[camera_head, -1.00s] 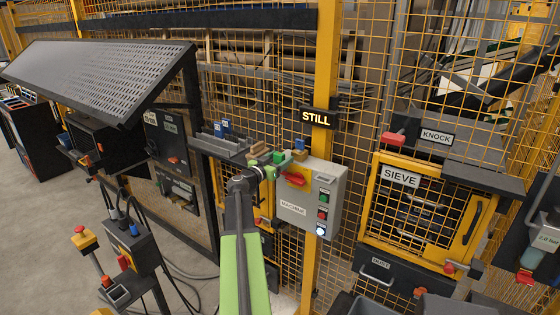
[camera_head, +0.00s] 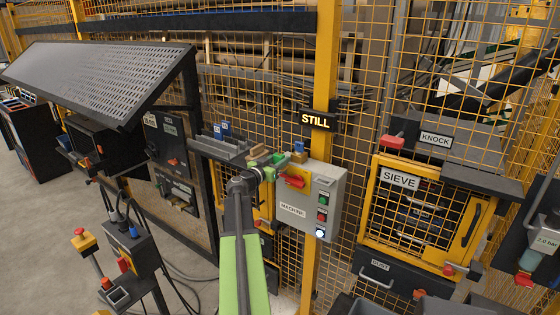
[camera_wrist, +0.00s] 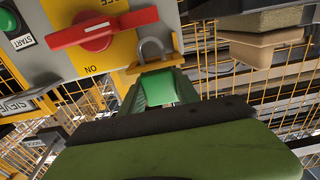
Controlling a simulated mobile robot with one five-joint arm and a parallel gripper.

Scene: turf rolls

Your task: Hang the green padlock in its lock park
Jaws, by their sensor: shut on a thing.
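The green padlock (camera_wrist: 170,88) is in my gripper (camera_wrist: 158,92), seen close up in the wrist view. Its grey U-shaped shackle (camera_wrist: 152,46) points up at a yellow bracket (camera_wrist: 158,66) on the side of the grey machine box. I cannot tell whether the shackle passes through the bracket or stands in front of it. In the head view my gripper (camera_head: 268,169) is at the left edge of the machine box (camera_head: 313,205), and the padlock is small there. No label marks a lock park, so I cannot tell which holder it is.
A red rotary handle (camera_wrist: 100,28) is close to the shackle. A tan block (camera_wrist: 264,46) hangs under a dark shelf at right. In the head view, a grey tray (camera_head: 222,147) with blue items is left of my gripper. A STILL sign (camera_head: 315,120) is above; wire fence stands behind.

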